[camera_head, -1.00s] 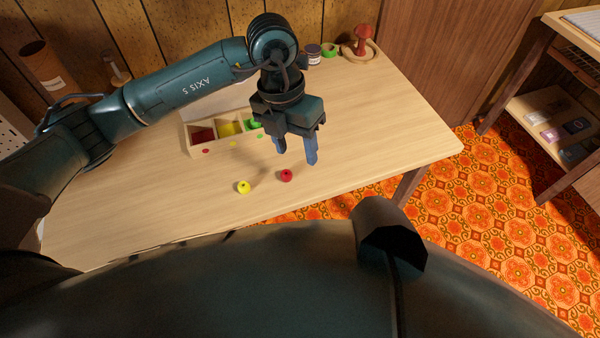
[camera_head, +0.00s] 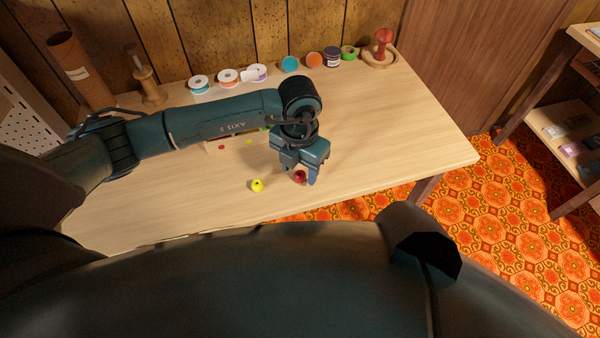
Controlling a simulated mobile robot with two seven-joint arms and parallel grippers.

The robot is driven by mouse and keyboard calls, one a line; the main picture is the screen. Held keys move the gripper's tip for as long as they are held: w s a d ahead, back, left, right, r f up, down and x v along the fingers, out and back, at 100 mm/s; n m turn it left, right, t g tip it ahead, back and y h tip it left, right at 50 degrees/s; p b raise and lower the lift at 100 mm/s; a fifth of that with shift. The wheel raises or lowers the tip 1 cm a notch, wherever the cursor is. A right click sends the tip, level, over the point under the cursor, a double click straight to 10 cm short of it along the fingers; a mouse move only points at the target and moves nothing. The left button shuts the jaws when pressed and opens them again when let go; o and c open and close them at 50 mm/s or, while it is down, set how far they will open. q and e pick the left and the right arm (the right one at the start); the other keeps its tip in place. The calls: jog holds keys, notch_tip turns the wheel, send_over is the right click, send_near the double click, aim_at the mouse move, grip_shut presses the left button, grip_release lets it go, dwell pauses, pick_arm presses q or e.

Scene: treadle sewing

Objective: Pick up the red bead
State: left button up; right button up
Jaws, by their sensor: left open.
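The red bead (camera_head: 300,176) lies on the light wooden table near its front edge, partly covered by my gripper. My left gripper (camera_head: 301,181) points down over the bead with its blue fingers open. One finger shows to the right of the bead; the other is mostly hidden. I cannot tell whether a finger touches it. A yellow bead (camera_head: 257,185) lies to the left, apart from the gripper. My right gripper is not in view.
My left arm hides most of the sorting box on the table (camera_head: 120,185). Spools (camera_head: 228,78), jars (camera_head: 332,57) and a red mushroom-shaped object (camera_head: 383,44) stand along the back. The table's right side is clear.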

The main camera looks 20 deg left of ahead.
pick_arm(q)
jog(key=shift+f, duration=0.85)
jog(key=shift+c, duration=0.2)
